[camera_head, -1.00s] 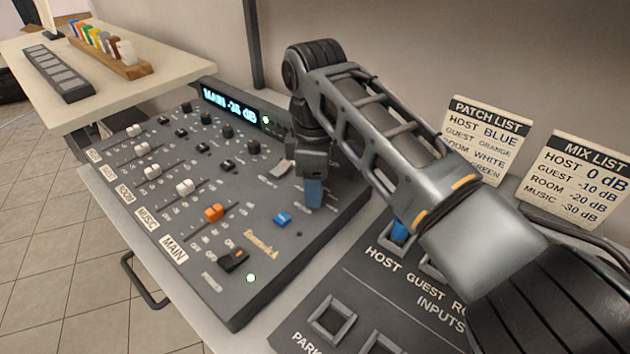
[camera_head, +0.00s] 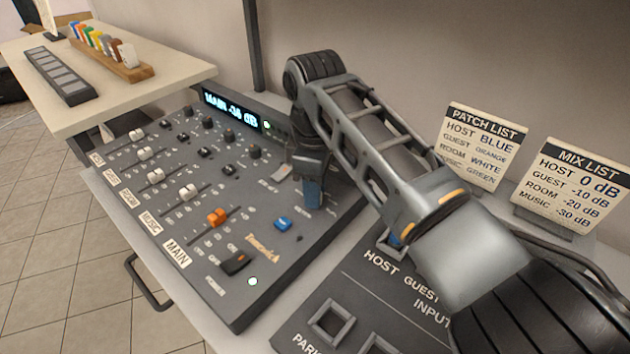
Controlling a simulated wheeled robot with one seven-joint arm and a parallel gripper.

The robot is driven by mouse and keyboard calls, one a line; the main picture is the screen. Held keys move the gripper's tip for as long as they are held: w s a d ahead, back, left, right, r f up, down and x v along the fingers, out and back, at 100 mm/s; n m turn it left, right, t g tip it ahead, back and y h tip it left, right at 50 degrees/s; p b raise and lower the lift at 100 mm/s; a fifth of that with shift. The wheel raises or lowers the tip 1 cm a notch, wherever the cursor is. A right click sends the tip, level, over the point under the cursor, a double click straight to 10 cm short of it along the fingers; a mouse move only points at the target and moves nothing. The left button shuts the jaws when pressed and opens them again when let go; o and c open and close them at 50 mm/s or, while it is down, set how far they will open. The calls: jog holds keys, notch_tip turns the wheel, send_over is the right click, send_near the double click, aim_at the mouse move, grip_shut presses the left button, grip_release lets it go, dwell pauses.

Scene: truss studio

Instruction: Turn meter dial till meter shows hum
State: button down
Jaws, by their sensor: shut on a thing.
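The mixing console (camera_head: 205,262) stands on the table. Its lit meter display (camera_head: 231,108) reads MAIN and a level that looks like -36 dB. My gripper (camera_head: 312,193), with blue fingers, points down at the console's right part, by a small printed label. It is shut on what appears to be the meter dial, which the fingers and wrist hide. The dial's pointer and the marks around it cannot be seen.
A blue button (camera_head: 283,223) sits close left of my gripper. The orange fader (camera_head: 217,217) and white faders (camera_head: 188,192) lie further left. The input panel (camera_head: 372,290) is at the front right. The patch list (camera_head: 481,148) and mix list (camera_head: 573,185) stand behind.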

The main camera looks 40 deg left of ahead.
jog(key=m+p, duration=0.3)
jog(key=m, duration=0.1)
jog(key=shift+r, duration=0.2)
jog(key=shift+f+m+p, duration=0.15)
jog(key=shift+m+p, duration=0.9)
jog(key=shift+m, duration=0.45)
jog(key=c, duration=0.8)
grip_release()
jog(key=shift+c, duration=0.2)
notch_tip(320, 180, up, 8)
jog(key=shift+f, duration=0.1)
